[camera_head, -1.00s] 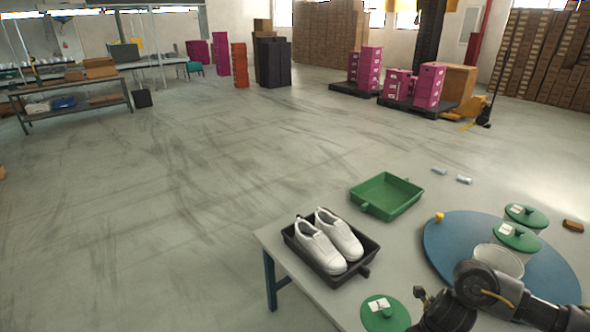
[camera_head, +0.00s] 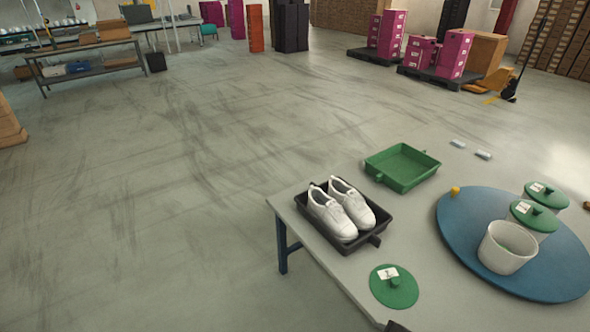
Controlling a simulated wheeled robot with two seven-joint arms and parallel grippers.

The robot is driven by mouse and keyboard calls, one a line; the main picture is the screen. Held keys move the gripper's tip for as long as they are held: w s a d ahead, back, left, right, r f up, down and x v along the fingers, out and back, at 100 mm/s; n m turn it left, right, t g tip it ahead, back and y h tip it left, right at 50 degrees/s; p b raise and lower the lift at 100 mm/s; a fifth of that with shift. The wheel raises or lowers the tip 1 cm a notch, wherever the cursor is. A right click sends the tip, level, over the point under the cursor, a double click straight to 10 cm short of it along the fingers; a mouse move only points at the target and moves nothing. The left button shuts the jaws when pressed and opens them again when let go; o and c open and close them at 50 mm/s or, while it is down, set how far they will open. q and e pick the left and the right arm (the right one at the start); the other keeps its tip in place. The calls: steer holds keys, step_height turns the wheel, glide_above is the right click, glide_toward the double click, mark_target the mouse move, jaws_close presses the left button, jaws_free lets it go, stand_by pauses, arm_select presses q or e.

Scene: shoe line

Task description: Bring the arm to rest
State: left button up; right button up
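No gripper can be made out in the head view. A small dark piece (camera_head: 396,327) shows at the bottom edge by the table's front; too little of it shows to tell what it is. A pair of white shoes (camera_head: 341,209) lies in a black tray (camera_head: 368,238) at the table's left end. A white open tub (camera_head: 507,249) stands on a round blue board (camera_head: 456,230), with no arm in front of it.
A green tray (camera_head: 402,167) sits behind the black tray. A green lid (camera_head: 393,287) lies near the table's (camera_head: 330,266) front edge. Two more green lids (camera_head: 534,216) (camera_head: 546,195) are at the blue board's right. A yellow piece (camera_head: 455,191) is at its rim. Open floor lies left.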

steer(key=s+d+f+m+g+h, duration=0.1)
steer(key=s+d+m+g, duration=0.15)
steer(key=s+m, duration=0.3)
steer(key=s+d+f+m+g+h, duration=0.1)
steer(key=s+d+f+m, duration=0.1)
steer(key=s+d+m, duration=0.3)
step_height(320, 180, down, 25)
steer(key=s+a+g, duration=0.1)
steer(key=s, duration=0.1)
steer(key=s+d+f+n+g, duration=0.1)
steer(key=s+d+f, duration=0.2)
steer(key=s+f, duration=1.3)
steer(key=shift+g, duration=0.25)
